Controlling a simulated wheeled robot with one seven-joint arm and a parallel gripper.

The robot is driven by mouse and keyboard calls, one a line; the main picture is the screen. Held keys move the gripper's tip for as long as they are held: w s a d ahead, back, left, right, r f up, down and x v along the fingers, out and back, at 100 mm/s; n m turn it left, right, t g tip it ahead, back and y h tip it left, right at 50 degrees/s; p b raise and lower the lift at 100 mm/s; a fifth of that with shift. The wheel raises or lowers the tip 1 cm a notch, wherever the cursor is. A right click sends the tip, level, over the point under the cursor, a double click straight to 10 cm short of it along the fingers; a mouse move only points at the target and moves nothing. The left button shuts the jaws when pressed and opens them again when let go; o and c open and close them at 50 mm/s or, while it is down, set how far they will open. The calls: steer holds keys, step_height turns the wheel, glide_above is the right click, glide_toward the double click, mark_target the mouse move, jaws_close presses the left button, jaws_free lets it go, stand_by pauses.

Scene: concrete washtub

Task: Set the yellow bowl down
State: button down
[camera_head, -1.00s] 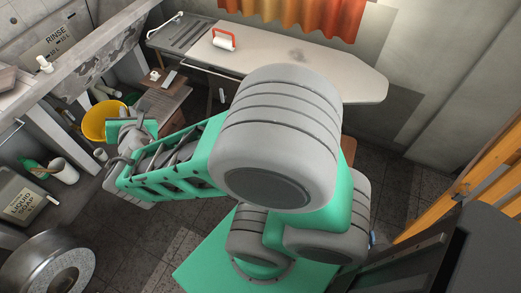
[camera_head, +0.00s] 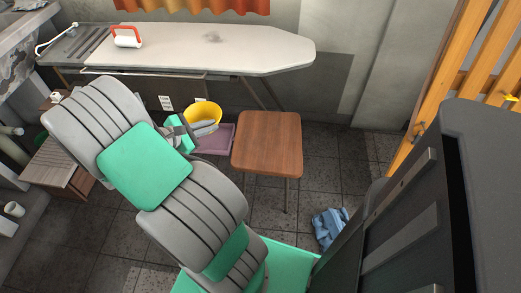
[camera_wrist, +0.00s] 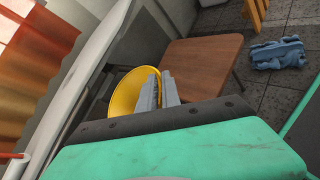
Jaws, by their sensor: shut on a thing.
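The yellow bowl (camera_head: 203,112) is at the end of my arm in the head view, left of the brown stool. My gripper (camera_head: 204,128) is shut on its near rim. In the wrist view the bowl (camera_wrist: 126,92) lies just beyond the grey fingers of my gripper (camera_wrist: 158,82), partly hidden by them. It appears tilted there. In the head view it shows above a flat purple-pink object on the floor; I cannot tell whether they touch.
The brown stool (camera_head: 267,145) stands right of the bowl. An ironing board (camera_head: 230,55) with a red-handled iron (camera_head: 127,36) runs behind. The purple-pink flat object (camera_head: 218,139) lies beside the stool. A blue cloth (camera_head: 329,226) lies on open floor at right.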

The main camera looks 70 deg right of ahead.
steer(key=s+d+f+m+g+y+b, duration=0.2)
steer(key=s+f+m+g, duration=0.25)
steer(key=s, duration=0.35)
steer(key=b, duration=0.7)
glide_above(268, 166)
steer(key=d, duration=0.4)
steer(key=shift+n+t, duration=0.25)
steer(key=shift+t, duration=0.2)
step_height(268, 166, down, 11)
steer(key=shift+w+r, duration=0.1)
steer(key=shift+r, duration=0.1)
step_height(268, 166, down, 3)
steer(key=shift+d+f+b, duration=0.15)
steer(key=shift+b, duration=0.85)
steer(key=c, duration=1.5)
jaws_free()
steer(key=shift+c, duration=0.2)
